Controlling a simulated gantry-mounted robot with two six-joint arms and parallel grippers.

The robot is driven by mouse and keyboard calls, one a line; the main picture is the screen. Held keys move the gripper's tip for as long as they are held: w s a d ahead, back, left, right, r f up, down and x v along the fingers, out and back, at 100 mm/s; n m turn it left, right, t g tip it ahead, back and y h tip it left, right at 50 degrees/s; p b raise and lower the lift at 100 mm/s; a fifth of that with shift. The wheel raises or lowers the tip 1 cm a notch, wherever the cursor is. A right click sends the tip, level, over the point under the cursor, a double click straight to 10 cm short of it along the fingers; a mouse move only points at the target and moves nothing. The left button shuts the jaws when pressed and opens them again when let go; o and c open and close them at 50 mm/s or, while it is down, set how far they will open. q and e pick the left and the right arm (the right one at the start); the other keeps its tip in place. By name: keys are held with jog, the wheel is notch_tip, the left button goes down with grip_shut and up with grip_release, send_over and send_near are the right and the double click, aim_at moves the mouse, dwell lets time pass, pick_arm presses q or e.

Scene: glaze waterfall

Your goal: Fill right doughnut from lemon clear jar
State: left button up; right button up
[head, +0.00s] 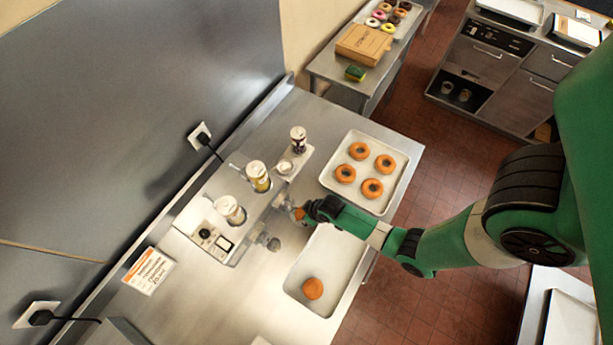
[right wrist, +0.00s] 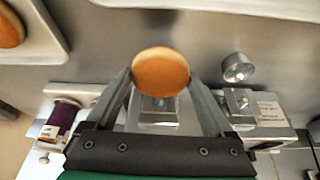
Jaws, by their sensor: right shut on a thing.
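My right gripper (head: 299,213) is shut on a round brown doughnut (right wrist: 160,72) and holds it at the front of the filling machine. In the right wrist view the fingers (right wrist: 160,78) press on both sides of it. A machine nozzle block (right wrist: 157,118) lies right behind the doughnut; I cannot tell whether the nozzle is inside it. The clear jar with yellow filling (head: 259,178) stands on top of the machine, between a clear jar with pale filling (head: 230,210) and a dark-filled jar (head: 298,140). My left gripper is not in view.
A white tray (head: 290,282) holds one plain doughnut (head: 313,288). Another tray (head: 325,178) holds several ring doughnuts. The machine's control panel (head: 213,241) faces the counter front. A sign card (head: 149,270) lies at left. Bare steel counter lies between the sign and tray.

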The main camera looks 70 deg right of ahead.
aim_at(298, 210)
jog(key=shift+w+d+b, duration=0.2)
jog(key=shift+w+d, duration=0.05)
jog(key=shift+w, duration=0.55)
jog(key=shift+w+d+b, duration=0.2)
jog(key=shift+w, duration=0.6)
jog(key=shift+s, duration=0.15)
dwell(1.8)
jog(key=shift+s+a+p, duration=0.2)
jog(key=shift+s+p, duration=0.25)
jog(key=shift+s, duration=0.2)
dwell(0.8)
jog(key=shift+s+a+r+p, duration=0.15)
jog(key=shift+s+p, duration=0.15)
jog(key=shift+s, duration=0.15)
jog(key=shift+s+a+p, duration=0.2)
jog(key=shift+s+p, duration=0.1)
jog(key=shift+s, duration=0.45)
jog(key=shift+s+a+p, duration=0.2)
jog(key=shift+s+p, duration=0.1)
jog(key=shift+s, duration=0.4)
